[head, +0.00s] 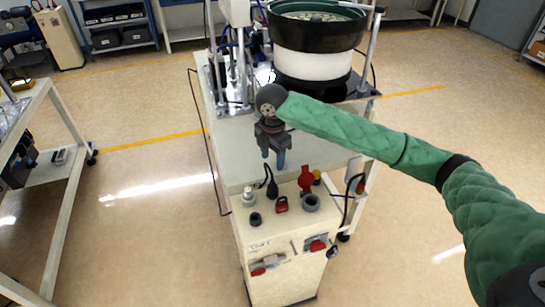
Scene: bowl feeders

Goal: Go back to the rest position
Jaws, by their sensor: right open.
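Nothing shows between the fingers. My right arm, in a green padded sleeve, comes in from the right edge and reaches across to it. The gripper is in front of the bowl feeder (314,63), which has a black rim and a white band. My left gripper is not in view.
A bench (30,92) stands at the left. A blue shelf (122,46) is at the back left.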

